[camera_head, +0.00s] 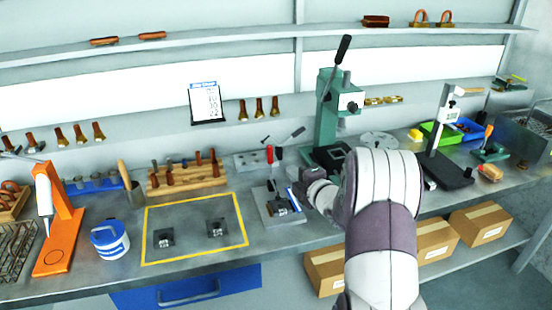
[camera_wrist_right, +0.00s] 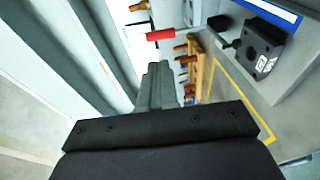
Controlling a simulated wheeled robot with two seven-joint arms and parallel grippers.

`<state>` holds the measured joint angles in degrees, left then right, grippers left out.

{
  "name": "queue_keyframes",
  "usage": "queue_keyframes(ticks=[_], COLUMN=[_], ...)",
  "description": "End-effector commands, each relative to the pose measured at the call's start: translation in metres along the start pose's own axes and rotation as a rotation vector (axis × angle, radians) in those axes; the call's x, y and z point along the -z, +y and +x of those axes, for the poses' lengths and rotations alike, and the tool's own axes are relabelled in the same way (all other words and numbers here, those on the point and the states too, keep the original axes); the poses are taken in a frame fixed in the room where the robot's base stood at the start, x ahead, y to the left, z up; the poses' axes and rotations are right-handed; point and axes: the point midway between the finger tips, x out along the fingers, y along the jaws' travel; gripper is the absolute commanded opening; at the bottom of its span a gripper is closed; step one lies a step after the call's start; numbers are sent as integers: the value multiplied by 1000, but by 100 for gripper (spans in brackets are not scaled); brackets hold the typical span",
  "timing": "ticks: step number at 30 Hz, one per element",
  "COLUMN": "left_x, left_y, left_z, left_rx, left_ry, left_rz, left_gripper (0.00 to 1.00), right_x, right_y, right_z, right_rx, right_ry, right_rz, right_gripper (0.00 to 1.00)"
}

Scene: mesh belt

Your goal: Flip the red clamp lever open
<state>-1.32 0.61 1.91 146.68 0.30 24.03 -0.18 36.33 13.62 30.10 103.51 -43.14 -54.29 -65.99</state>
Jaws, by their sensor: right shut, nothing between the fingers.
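A red handle (camera_head: 270,154), which looks like the clamp lever, stands upright near the back of the bench in the head view. It also shows in the right wrist view (camera_wrist_right: 160,35), beyond and slightly above my fingertips. My right gripper (camera_wrist_right: 160,82) is shut and empty, with a visible gap between it and the red handle. In the head view my right wrist is in front of the green press, to the right of the handle, and mostly hides its own fingers. My left gripper is in neither view.
A grey plate (camera_head: 269,218) with a dark block and a blue-edged strip lies close to my right wrist. The green press (camera_head: 326,112) stands behind it. A wooden rack (camera_head: 187,181) and a yellow-outlined area (camera_head: 193,206) are to the left.

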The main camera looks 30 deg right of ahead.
Motion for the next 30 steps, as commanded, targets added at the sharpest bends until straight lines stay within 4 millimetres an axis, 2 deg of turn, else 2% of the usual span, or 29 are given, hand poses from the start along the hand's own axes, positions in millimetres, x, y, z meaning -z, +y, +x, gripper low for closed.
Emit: queue_keyframes(ticks=[9,15,21,30], left_x=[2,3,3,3], left_y=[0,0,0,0], left_z=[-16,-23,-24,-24], left_rx=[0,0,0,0], left_ry=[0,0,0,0], left_rz=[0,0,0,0], left_gripper=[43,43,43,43], right_x=[1,0,0,0], right_y=[2,1,1,1], right_z=[69,97,107,107], right_rx=[0,1,-1,1], right_ry=[1,-1,-1,-1], right_rz=[1,1,1,1], right_gripper=[0,0,0,0])
